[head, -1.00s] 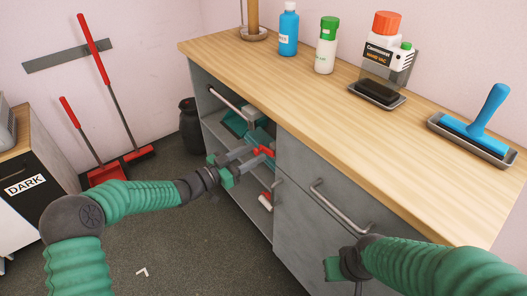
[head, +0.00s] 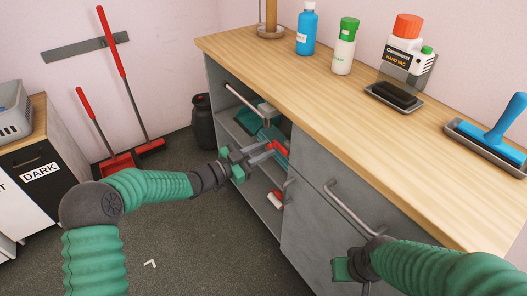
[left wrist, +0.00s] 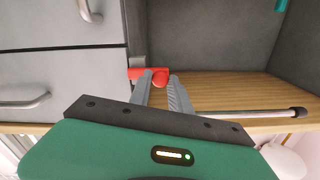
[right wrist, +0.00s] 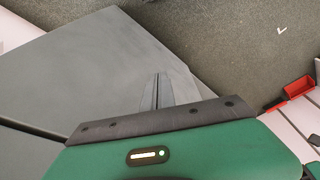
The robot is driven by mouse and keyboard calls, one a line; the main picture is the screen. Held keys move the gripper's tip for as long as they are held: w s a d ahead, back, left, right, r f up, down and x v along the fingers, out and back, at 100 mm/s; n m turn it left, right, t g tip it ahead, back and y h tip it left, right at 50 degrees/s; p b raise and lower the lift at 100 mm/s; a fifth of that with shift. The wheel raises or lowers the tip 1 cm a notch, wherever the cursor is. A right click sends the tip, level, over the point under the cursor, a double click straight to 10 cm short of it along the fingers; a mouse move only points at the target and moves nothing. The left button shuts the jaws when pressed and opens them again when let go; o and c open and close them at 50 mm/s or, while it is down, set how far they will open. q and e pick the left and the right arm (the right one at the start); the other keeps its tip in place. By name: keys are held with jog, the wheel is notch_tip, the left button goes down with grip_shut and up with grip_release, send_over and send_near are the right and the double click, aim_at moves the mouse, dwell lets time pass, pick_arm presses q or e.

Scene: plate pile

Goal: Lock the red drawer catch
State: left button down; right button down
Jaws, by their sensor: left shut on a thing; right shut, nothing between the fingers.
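The red drawer catch (head: 279,147) sits on the grey cabinet (head: 305,210), at the edge between the open shelves and the closed fronts. In the left wrist view, the catch (left wrist: 140,73) shows a flat red bar and a round red knob. My left gripper (head: 268,154) is at the catch. In the left wrist view, its fingertips (left wrist: 160,80) are on either side of the knob, shut on it. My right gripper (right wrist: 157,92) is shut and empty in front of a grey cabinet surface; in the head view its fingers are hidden.
A metal handle (head: 350,208) juts from the cabinet front near my right arm.

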pick_arm(q)
jog(key=shift+r, duration=0.1)
jog(key=c, duration=1.2)
grip_release()
jog(key=shift+c, duration=0.2)
jog(key=p+v, duration=0.4)
jog(key=v, duration=1.2)
jog(key=shift+s+a+p, duration=0.2)
jog(key=shift+a+p, duration=0.15)
jog(key=shift+p, duration=0.05)
